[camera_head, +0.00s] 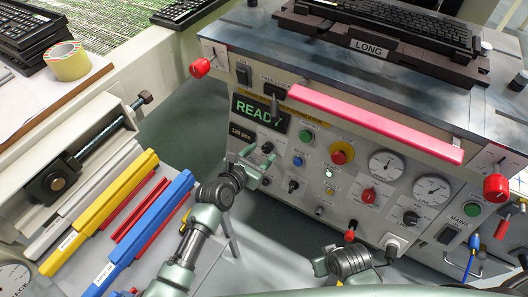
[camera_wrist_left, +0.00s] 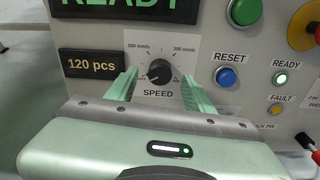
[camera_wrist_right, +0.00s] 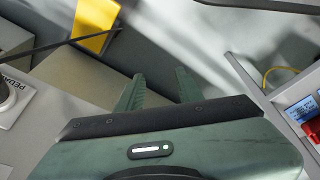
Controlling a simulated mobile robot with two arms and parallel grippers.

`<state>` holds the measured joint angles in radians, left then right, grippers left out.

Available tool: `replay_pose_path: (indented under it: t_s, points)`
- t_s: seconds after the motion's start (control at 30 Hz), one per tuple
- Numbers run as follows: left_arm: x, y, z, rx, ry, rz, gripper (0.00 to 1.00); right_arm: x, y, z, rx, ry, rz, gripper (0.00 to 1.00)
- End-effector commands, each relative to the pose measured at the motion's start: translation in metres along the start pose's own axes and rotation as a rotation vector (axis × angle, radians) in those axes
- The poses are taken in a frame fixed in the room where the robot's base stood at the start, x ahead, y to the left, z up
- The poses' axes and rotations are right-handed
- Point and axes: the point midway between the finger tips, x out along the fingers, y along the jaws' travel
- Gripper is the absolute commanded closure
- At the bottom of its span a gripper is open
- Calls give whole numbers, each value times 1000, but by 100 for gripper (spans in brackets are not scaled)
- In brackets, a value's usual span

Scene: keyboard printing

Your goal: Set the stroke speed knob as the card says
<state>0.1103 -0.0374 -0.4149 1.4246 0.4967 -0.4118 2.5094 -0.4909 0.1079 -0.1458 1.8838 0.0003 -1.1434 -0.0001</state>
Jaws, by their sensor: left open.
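The stroke speed knob (camera_wrist_left: 160,71) is a round black knob above the word SPEED in the left wrist view. Its dial reads 200 mm/s at upper left and 300 mm/s at upper right; the lower marks are too small to read. A pale mark shows toward the knob's lower left. My left gripper (camera_wrist_left: 159,88) is open, one finger to each side of the knob, with gaps visible. In the head view my left gripper (camera_head: 257,166) is at the panel's left part. My right gripper (camera_head: 338,262) is open and empty below the panel. I cannot make out the card.
The panel has a READY display (camera_head: 260,113), a 120 pcs plate (camera_wrist_left: 91,64), a blue RESET button (camera_wrist_left: 227,76) and a red emergency button (camera_head: 342,153). A pink bar (camera_head: 375,122) crosses the front above. Yellow (camera_head: 100,210) and blue (camera_head: 145,230) bars lie at left.

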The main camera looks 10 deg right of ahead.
Motion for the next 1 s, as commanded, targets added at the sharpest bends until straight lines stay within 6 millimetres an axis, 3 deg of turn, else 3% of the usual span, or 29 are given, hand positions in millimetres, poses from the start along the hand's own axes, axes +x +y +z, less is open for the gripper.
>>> replay_pose_path:
  t_s: [0.1, 0.3, 0.6, 0.8, 1.0]
  points:
    - [16, -1, -1, 0, -2, -1, 47, -15, 1, -7, 2, 12, 2, 64]
    - [27, 0, 0, 0, 0, 0, 47, -32, 2, -13, 4, 19, 3, 64]
    - [28, 0, 0, 0, 0, 0, 47, -34, 2, -13, 4, 18, 3, 64]
    - [28, 0, 0, 0, 0, 0, 100, -34, 2, -13, 4, 17, 3, 64]
    - [28, 0, 1, 7, 0, 1, 100, -35, 2, -13, 4, 19, 3, 64]
